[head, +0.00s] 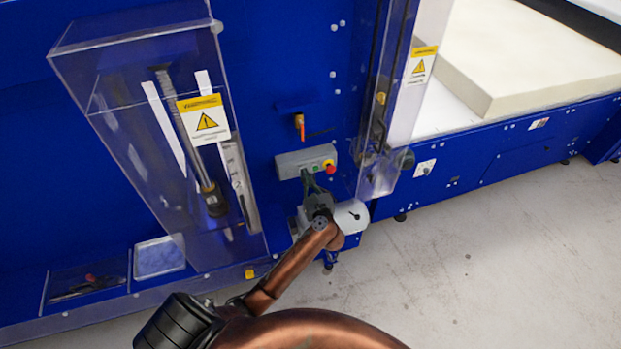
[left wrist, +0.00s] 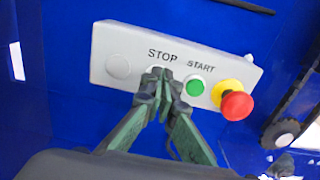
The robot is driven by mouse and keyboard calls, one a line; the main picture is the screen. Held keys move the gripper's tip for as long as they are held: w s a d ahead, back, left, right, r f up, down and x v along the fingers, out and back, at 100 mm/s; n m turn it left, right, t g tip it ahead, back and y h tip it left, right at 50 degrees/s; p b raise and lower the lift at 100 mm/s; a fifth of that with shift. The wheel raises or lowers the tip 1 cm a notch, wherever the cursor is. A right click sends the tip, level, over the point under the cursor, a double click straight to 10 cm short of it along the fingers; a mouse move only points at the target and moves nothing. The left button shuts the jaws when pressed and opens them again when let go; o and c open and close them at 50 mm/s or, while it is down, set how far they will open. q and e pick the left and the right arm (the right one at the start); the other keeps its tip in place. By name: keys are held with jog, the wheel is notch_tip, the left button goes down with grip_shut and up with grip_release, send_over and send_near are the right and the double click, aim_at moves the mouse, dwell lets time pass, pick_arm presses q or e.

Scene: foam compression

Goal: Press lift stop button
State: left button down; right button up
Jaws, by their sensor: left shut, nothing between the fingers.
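The grey control box (head: 291,164) is on the blue machine in the head view; it fills the upper middle of the left wrist view (left wrist: 125,50). It carries a STOP label, a green button (left wrist: 195,88) under the START label, a red emergency knob (left wrist: 236,105) on a yellow base, and a pale round part (left wrist: 118,66) at its left end. My left gripper (left wrist: 158,74) is shut and empty. Its fingertips are just below the STOP label and cover most of the button there. I cannot tell whether they touch it. My right gripper is not in view.
A clear guard (head: 130,130) with a warning label stands left of the box, and another clear guard (head: 385,150) is to its right. An orange-handled switch (head: 299,122) is above the box. Pale foam (head: 530,65) lies on the machine bed. Bare floor (head: 480,260) is at the right.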

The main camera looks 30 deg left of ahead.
pick_arm(q)
jog(key=b+v, duration=0.1)
jog(key=v, duration=1.3)
jog(key=shift+b, duration=0.4)
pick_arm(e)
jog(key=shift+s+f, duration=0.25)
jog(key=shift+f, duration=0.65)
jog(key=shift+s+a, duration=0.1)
pick_arm(q)
jog(key=shift+w+r, duration=0.1)
